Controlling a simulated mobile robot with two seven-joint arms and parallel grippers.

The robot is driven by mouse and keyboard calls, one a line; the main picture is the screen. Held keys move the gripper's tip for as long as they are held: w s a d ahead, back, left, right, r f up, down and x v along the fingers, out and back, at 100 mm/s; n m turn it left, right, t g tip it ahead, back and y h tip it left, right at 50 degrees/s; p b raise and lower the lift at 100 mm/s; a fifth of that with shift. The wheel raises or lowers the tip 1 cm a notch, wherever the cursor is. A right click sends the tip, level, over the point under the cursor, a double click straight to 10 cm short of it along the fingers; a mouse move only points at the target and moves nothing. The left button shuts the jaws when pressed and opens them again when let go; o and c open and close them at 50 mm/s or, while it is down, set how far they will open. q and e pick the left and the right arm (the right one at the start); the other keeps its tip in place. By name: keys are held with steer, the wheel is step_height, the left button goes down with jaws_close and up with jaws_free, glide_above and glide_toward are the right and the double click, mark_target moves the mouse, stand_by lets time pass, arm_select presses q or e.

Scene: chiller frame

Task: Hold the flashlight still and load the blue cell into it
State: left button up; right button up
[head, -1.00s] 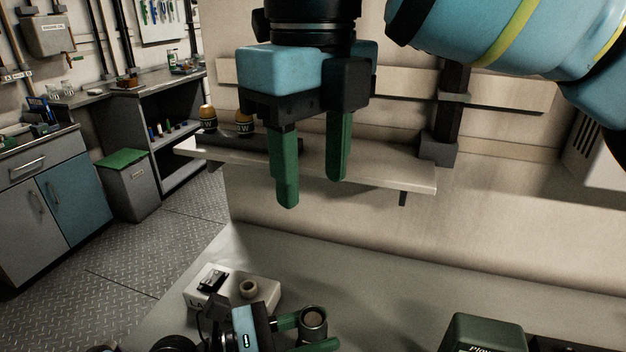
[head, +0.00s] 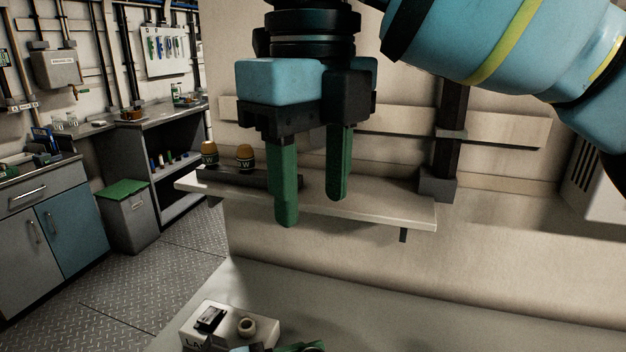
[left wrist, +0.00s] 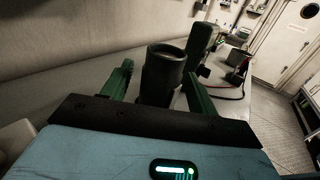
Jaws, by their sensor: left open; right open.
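The flashlight (left wrist: 163,75), an upright dark tube, stands between the two green fingers of my left gripper (left wrist: 158,88) in the left wrist view. These fingers are open on either side of it. In the head view only a little of the left gripper shows at the bottom edge, and the flashlight is mostly cut off there. My right gripper (head: 312,180) hangs in the upper middle of the head view, fingers down, open and empty, in front of the wall shelf. I cannot make out the blue cell in either view.
A white box (head: 203,337) with a ring (head: 246,327) and a black piece on it stands at the lower left. The wall shelf (head: 390,207) holds two rounded objects marked W. The bench's right side is clear.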

arm_select(q)
steer(key=v, duration=1.2)
stand_by(0.3)
steer(key=shift+s, duration=0.15)
